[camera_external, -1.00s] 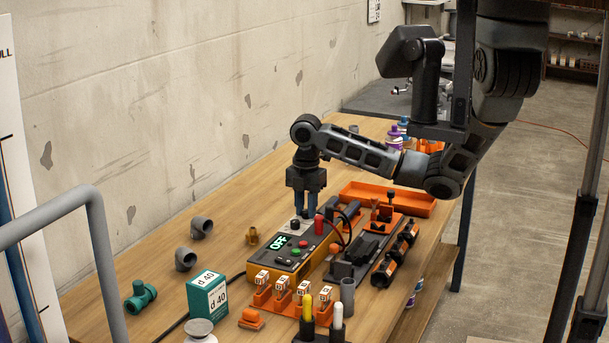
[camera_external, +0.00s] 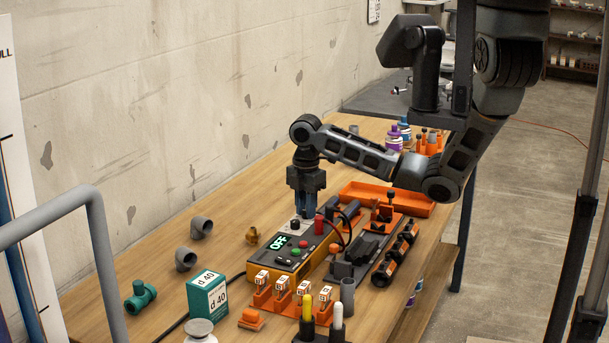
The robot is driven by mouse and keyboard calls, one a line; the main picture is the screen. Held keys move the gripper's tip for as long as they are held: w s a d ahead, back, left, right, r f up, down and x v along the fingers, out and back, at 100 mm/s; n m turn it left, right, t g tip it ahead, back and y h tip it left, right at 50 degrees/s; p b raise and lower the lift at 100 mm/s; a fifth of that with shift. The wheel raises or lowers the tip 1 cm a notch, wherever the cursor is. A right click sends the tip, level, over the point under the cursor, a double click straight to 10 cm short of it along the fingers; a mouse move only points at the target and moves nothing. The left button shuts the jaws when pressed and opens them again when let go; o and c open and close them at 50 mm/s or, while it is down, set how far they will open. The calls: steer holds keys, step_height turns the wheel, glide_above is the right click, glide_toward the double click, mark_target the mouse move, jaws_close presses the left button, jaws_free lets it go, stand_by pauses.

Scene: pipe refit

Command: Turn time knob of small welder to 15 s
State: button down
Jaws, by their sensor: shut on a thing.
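The small welder (camera_external: 316,262) is a yellow box with a dark top panel, standing mid-bench. Its green display (camera_external: 279,242) reads OFF. Red, green and dark buttons sit on the panel near the display. My gripper (camera_external: 305,212) points straight down over the far end of the panel, with its fingers shut on a small knob (camera_external: 296,225) there. The fingers hide part of the knob, and its setting and any scale marks are too small to read.
A red plug and cables (camera_external: 345,232) lie close to my gripper's right. An orange tray (camera_external: 412,202) is behind. Orange holders with numbered pieces (camera_external: 283,290) and a d 40 box (camera_external: 207,295) stand in front. Grey elbows (camera_external: 186,259) lie left on open bench.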

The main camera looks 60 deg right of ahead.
steer(key=c, duration=0.9)
jaws_free()
step_height(320, 180, up, 8)
steer(key=shift+f+p, duration=0.1)
steer(key=shift+p, duration=0.55)
